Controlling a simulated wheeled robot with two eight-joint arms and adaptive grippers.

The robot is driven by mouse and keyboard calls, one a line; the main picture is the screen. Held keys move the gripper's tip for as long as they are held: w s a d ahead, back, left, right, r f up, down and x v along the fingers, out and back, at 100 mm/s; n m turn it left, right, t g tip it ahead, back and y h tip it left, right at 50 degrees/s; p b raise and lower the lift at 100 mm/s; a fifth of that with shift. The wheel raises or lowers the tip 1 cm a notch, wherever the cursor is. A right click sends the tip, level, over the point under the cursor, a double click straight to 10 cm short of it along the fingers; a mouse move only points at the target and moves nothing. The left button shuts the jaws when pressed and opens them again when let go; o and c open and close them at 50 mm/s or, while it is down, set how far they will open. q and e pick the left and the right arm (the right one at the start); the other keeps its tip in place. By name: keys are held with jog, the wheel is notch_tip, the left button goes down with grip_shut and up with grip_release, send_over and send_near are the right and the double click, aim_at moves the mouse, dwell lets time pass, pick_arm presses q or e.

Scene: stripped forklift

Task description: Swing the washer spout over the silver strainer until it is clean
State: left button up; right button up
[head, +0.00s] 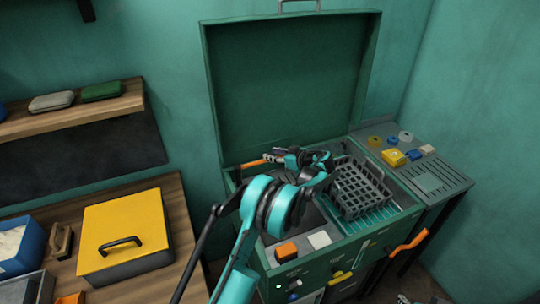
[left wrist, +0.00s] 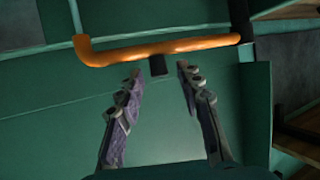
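The washer is a green cabinet with its lid (head: 290,85) standing open. An orange bar, which looks like the spout's grip, shows at the basin's left rear (head: 252,164) and across the left wrist view (left wrist: 165,47). My left gripper (head: 272,157) is over the basin beside this bar. In the left wrist view my left gripper (left wrist: 159,72) has its fingers apart with nothing between them, and the bar lies just beyond the tips. A dark grey basket (head: 360,188) sits at the basin's right. I cannot make out a silver strainer; my arm hides part of the basin. My right gripper is not in view.
A side table (head: 435,182) with small yellow, blue and clear items stands right of the washer. A yellow case (head: 124,232) and a blue bin (head: 22,246) are on the wooden bench at left. An orange block (head: 286,252) sits on the washer's front edge.

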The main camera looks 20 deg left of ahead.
pick_arm(q)
jog(key=shift+x, duration=1.15)
jog(key=shift+c, duration=0.3)
grip_shut()
jog(key=shift+s+d, duration=0.1)
